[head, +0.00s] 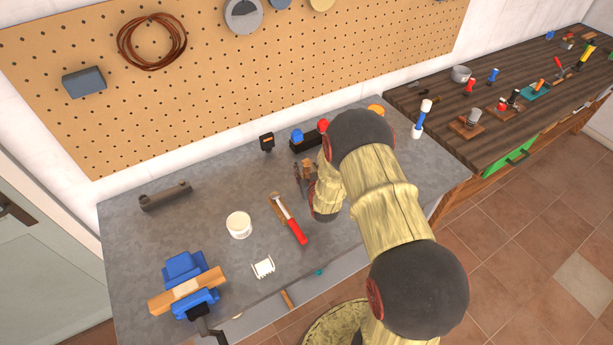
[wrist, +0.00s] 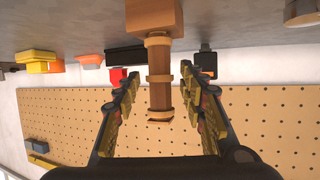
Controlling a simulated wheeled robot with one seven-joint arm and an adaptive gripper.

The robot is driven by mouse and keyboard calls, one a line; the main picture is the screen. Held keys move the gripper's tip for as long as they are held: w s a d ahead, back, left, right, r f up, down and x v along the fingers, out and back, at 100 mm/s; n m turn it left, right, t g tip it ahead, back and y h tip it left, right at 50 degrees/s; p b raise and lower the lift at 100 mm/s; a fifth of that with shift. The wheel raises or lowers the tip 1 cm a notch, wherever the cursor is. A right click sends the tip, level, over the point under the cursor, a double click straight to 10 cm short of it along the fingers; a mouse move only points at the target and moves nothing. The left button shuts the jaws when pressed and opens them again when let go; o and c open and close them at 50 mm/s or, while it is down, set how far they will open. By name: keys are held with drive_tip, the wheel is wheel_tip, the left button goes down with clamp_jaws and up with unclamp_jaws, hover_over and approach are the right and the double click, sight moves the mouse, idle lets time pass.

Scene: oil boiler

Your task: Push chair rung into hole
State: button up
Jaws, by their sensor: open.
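The brown wooden chair rung (wrist: 159,92), a turned cylinder with raised rings, stands upright in the wrist view, where the bench shows at the top. Its one end meets a squarish wooden block (wrist: 152,17) on the bench; whether it sits in a hole there is hidden. My gripper (wrist: 160,76) is open, with one finger on each side of the rung and visible gaps to both. In the head view my gripper (head: 304,180) is low over the bench, partly hidden by my arm, and the rung (head: 308,163) shows only as a small brown patch beside it.
On the grey bench (head: 170,235) are a red-handled chisel (head: 291,222), a white tub (head: 239,225), a white rack (head: 263,267), a dark cylinder (head: 166,196) and a blue vise (head: 184,267) holding wood. A pegboard (head: 240,70) is behind. A dark wooden table (head: 440,125) stands right.

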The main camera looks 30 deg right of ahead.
sight(307, 164)
drive_tip(key=shift+c, duration=1)
drive_tip(key=c, duration=0.8)
clamp_jaws()
drive_tip(key=shift+r, duration=0.55)
wheel_tip(307, 164, up, 2)
drive_tip(key=shift+r, duration=0.15)
drive_tip(key=s+a+r, duration=0.7)
drive_tip(key=s+r, duration=0.2)
drive_tip(key=s, duration=0.3)
drive_tip(key=shift+a+r, duration=0.15)
drive_tip(key=shift+r, duration=0.15)
